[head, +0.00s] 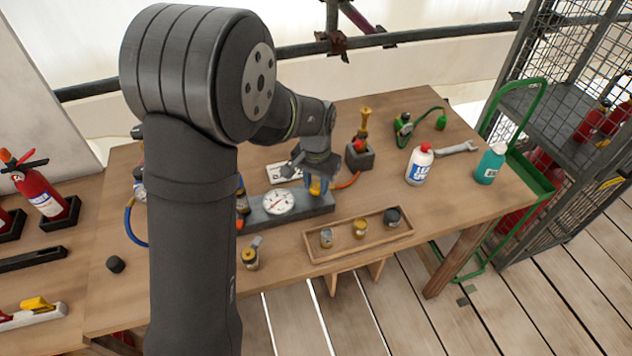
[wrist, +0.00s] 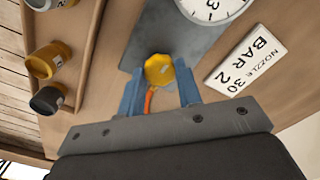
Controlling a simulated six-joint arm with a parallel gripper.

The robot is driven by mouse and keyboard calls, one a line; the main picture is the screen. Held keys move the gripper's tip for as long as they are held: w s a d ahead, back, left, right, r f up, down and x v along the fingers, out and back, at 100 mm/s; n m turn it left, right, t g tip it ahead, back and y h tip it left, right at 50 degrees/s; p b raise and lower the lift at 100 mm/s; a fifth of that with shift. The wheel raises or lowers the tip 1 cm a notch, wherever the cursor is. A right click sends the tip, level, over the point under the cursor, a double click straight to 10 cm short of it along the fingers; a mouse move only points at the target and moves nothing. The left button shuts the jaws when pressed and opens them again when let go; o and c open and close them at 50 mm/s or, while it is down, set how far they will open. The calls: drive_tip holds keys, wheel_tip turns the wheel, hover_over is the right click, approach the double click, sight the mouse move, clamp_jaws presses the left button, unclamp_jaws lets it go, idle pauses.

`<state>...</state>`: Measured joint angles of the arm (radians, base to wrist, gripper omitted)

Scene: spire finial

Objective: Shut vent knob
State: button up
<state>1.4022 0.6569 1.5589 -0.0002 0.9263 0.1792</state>
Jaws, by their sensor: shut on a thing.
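The yellow vent knob (wrist: 159,69) sits on the grey manifold block (wrist: 210,62). In the head view the knob (head: 315,188) shows at the right part of the block (head: 262,213). My gripper (wrist: 158,86) has its two blue fingers on either side of the knob and is shut on it. In the head view my gripper (head: 316,184) points down at the block, and its fingers partly hide the knob. A white round gauge (head: 278,202) is on the block left of the knob. An orange hose (wrist: 149,101) shows behind the knob between the fingers.
A wooden tray (head: 313,257) with several small parts lies in front of the block. A white sign (wrist: 245,62) reads "NOZZLE 30 BAR 2". A torch-like brass fitting (head: 364,125) stands behind right. A white bottle (head: 419,166) and teal bottle (head: 490,165) stand farther right.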

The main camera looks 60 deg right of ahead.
sight(316, 186)
idle(0.3)
drive_tip(key=o, duration=1)
drive_tip(key=shift+c, duration=0.2)
wheel_tip(316, 186, up, 18)
drive_tip(key=shift+f, duration=0.25)
wheel_tip(316, 186, down, 18)
drive_tip(key=shift+r, duration=0.25)
drive_tip(key=shift+r, duration=0.1)
idle(0.4)
